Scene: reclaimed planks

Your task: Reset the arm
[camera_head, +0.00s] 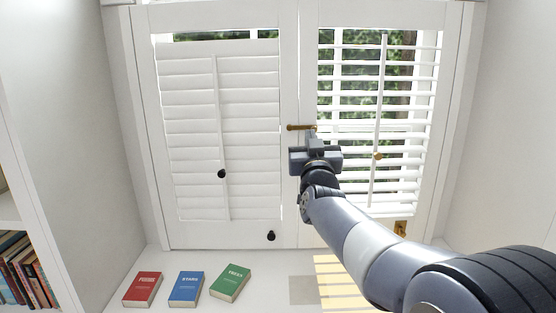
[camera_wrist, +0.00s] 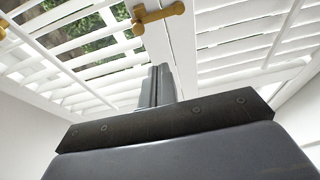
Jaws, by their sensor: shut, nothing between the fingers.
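My arm reaches up from the lower right in the head view. My gripper (camera_head: 315,138) is at its end, in front of the middle of the window shutters, just below a brass latch (camera_head: 299,127). In the wrist view, the two fingers of my gripper (camera_wrist: 158,72) are together with nothing between them. The brass latch (camera_wrist: 160,13) shows beyond the fingertips there, with a visible gap in the picture. The gripper hides part of the middle stile in the head view.
The left shutter (camera_head: 190,125) has its slats closed; the right shutter (camera_head: 345,110) has them open. Red (camera_head: 143,289), blue (camera_head: 187,289) and green (camera_head: 231,282) books lie on the sill. A bookshelf (camera_head: 10,213) stands at left. Dark knobs (camera_head: 222,173) sit on the left shutter.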

